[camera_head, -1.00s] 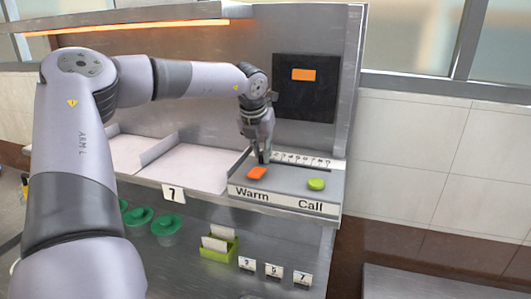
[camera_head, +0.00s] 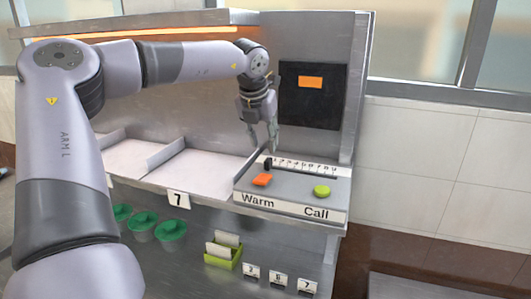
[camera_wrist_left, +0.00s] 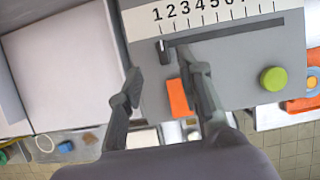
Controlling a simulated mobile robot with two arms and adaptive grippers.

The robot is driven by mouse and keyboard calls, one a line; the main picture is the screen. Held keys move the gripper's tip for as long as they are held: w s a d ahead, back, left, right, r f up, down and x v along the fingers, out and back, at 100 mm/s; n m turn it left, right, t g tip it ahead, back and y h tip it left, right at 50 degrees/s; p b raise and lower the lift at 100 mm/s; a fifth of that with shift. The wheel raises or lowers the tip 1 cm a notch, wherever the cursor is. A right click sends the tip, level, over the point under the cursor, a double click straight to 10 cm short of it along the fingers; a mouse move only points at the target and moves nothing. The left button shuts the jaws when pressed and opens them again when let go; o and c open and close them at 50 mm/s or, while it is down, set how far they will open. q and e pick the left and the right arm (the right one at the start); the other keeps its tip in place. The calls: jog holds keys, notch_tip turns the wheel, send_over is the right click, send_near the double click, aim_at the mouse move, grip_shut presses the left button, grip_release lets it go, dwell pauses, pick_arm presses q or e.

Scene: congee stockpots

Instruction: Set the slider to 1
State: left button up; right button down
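The slider panel (camera_head: 292,189) stands on the counter, with a white number scale (camera_head: 305,167) along its back. The dark slider knob (camera_head: 268,163) is at the left end of its slot. In the left wrist view the knob (camera_wrist_left: 163,50) sits just under the printed 1 of the scale (camera_wrist_left: 200,14). My left gripper (camera_head: 264,147) is above the panel's back left part, over the knob and apart from it. My right gripper is not in view.
A dark screen (camera_head: 311,96) is on the wall behind. Pale trays (camera_head: 190,172) lie to the left. Green-lidded cups (camera_head: 171,230) and a green card holder (camera_head: 224,250) stand below.

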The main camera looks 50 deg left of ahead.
pick_arm(q)
jog(key=v, duration=0.5)
jog(key=shift+s+r, duration=0.1)
dwell(0.5)
